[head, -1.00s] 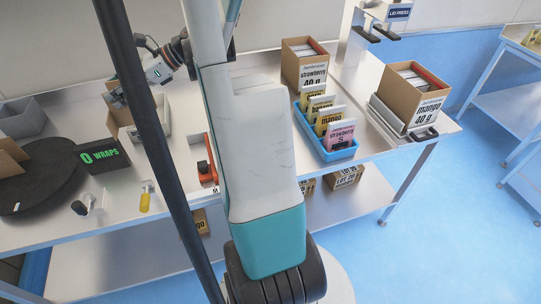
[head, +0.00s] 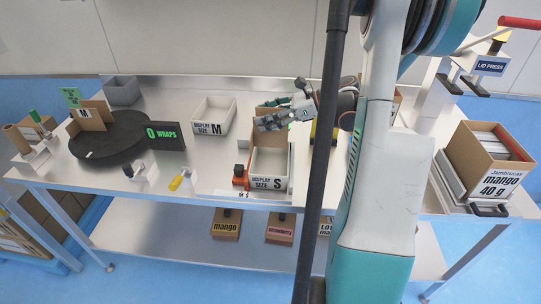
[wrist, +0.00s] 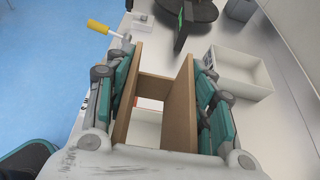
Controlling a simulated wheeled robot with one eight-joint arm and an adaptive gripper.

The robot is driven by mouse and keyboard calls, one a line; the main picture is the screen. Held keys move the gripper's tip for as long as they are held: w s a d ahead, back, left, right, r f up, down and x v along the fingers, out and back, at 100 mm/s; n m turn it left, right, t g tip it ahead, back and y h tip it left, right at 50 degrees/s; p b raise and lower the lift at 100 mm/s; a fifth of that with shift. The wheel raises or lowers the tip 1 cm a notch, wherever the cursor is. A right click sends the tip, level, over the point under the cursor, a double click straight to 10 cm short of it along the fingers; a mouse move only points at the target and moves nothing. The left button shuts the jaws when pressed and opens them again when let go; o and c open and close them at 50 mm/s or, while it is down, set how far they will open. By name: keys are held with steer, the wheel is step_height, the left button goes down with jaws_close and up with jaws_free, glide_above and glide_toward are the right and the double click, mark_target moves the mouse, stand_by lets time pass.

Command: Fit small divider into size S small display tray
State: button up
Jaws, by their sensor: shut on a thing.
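The white display tray labelled S (head: 285,171) stands near the table's front edge. My gripper (head: 272,120) is above it and shut on the brown cardboard divider (head: 254,136). In the wrist view my gripper (wrist: 160,95) has one finger outside each long panel of the divider (wrist: 181,108). A shorter crosspiece joins the two panels. White tray surface (wrist: 147,122) shows below, between the panels. The divider is over or partly in the tray; I cannot tell how deep, because the gripper and tray walls hide its lower edges.
A white size M tray (head: 229,121) stands to the left. An orange-red fixture (head: 240,176) adjoins the S tray. A black turntable (head: 100,146), a 0 WRAPS sign (head: 165,136) and a yellow-handled tool (head: 180,180) are farther left. The mango carton (head: 480,160) is at right.

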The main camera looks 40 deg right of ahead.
step_height(320, 180, down, 13)
steer(key=b, duration=0.3)
steer(key=shift+f+b, duration=0.1)
steer(key=shift+b, duration=0.3)
steer(key=o, duration=1.1)
steer(key=shift+c, duration=0.2)
steer(key=p+v, duration=0.3)
steer(key=v, duration=0.9)
steer(key=shift+r, duration=0.25)
steer(key=shift+a, duration=0.15)
